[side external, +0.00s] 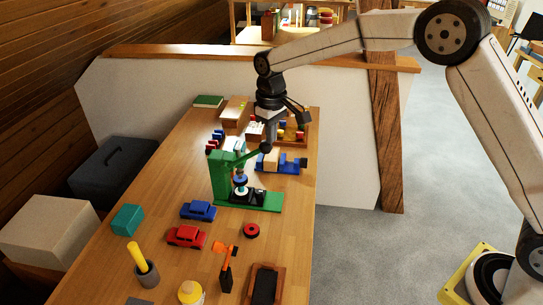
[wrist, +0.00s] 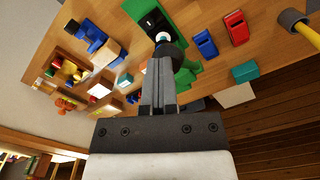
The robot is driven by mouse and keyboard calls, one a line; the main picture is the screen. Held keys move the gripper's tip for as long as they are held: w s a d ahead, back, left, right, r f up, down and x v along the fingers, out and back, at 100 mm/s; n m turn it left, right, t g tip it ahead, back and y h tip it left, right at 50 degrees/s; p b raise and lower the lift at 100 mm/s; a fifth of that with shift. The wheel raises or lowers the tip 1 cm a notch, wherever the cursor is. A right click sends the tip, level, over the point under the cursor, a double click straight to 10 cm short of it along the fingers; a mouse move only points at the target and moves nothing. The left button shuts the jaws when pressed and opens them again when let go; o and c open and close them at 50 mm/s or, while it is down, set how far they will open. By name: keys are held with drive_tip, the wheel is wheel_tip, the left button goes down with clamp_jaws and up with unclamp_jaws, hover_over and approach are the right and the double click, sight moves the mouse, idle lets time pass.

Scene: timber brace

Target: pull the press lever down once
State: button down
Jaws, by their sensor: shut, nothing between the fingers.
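The green press (side external: 219,181) stands on the wooden table with its black bed and a silver ram at the front. Its green lever (side external: 250,155) slants up to the right and ends in a dark round knob (side external: 266,148). My gripper (side external: 270,140) points down with its fingers directly above the knob. In the wrist view, the closed fingers (wrist: 158,65) reach to the dark knob (wrist: 172,54) and hide part of it and the lever. Whether they touch the knob I cannot tell. Nothing is held between the fingers.
A blue vice (side external: 290,166) with a wooden block stands right behind the press. A wooden tray (side external: 298,132) with coloured pieces lies behind.

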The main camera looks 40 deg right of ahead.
drive_tip(key=shift+s+d+f, duration=0.15)
drive_tip(key=shift+s+f, duration=0.05)
drive_tip(key=shift+f, duration=0.3)
drive_tip(key=shift+s+d+f, duration=0.15)
drive_tip(key=shift+f, duration=0.35)
idle(0.4)
drive_tip(key=shift+s+d+f, duration=0.1)
drive_tip(key=shift+f, duration=0.25)
drive_tip(key=shift+s+d+f, duration=0.1)
drive_tip(key=shift+d+f, duration=0.05)
drive_tip(key=shift+f, duration=0.25)
idle(0.3)
drive_tip(key=shift+f, duration=0.2)
drive_tip(key=shift+s+d+f, duration=0.1)
drive_tip(key=shift+f, duration=0.25)
drive_tip(key=shift+s+d+f, duration=0.1)
drive_tip(key=shift+f, duration=0.5)
idle(0.3)
drive_tip(key=shift+f, duration=0.35)
drive_tip(key=shift+s+d+f, duration=0.1)
drive_tip(key=shift+f, duration=0.6)
idle(0.3)
